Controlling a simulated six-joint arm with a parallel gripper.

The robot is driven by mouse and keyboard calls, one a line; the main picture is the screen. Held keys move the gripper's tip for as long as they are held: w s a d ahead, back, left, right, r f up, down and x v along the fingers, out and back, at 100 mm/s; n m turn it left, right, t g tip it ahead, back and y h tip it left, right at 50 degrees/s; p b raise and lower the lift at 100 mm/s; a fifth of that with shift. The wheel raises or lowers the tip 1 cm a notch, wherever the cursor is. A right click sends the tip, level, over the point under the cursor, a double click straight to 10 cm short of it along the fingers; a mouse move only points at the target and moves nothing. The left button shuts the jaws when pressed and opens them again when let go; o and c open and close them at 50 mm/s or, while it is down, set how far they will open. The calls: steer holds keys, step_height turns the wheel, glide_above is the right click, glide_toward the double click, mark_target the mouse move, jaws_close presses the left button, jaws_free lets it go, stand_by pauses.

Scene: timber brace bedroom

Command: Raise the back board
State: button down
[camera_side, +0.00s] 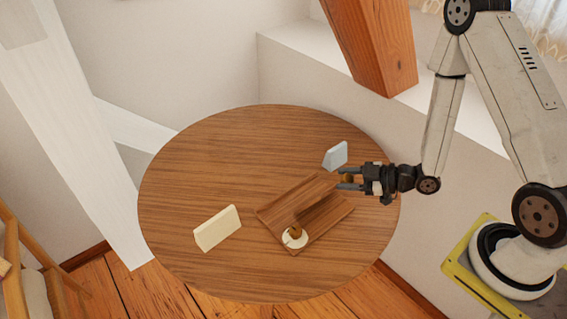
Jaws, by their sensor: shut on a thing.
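A brown wooden holder made of joined boards lies on the round table, right of its middle. One flat board, which looks like the back board (285,202), slopes on its left side. A lower board (325,229) lies on its right, with a dark fold between them. A cream disc (295,242) with a small brass piece sits at the near end of the fold. My gripper (347,178) reaches in from the right at the far end. Its fingers are shut around a small brass knob (349,177) there. The fingers partly hide how the knob joins the wood.
A cream block (217,229) stands left of the holder. The left and back of the round table (210,165) are clear. A timber post (378,45) rises behind the table.

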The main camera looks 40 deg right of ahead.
steer(key=shift+w+d+r+g, duration=0.1)
steer(key=shift+w+r+g, duration=0.15)
steer(key=shift+w, duration=0.25)
steer(key=shift+w+d+r+g, duration=0.15)
steer(key=shift+w+r, duration=0.1)
steer(key=shift+w, duration=0.2)
steer(key=w+r+m+g, duration=0.1)
steer(key=w, duration=0.6)
steer(key=shift+w+r+h, duration=0.3)
steer(key=shift+w+r, duration=0.05)
steer(key=shift+w, duration=0.05)
steer(key=shift+a, duration=0.1)
steer(key=shift+c, duration=1.5)
jaws_free()
steer(key=shift+s, duration=0.1)
steer(key=shift+s, duration=0.1)
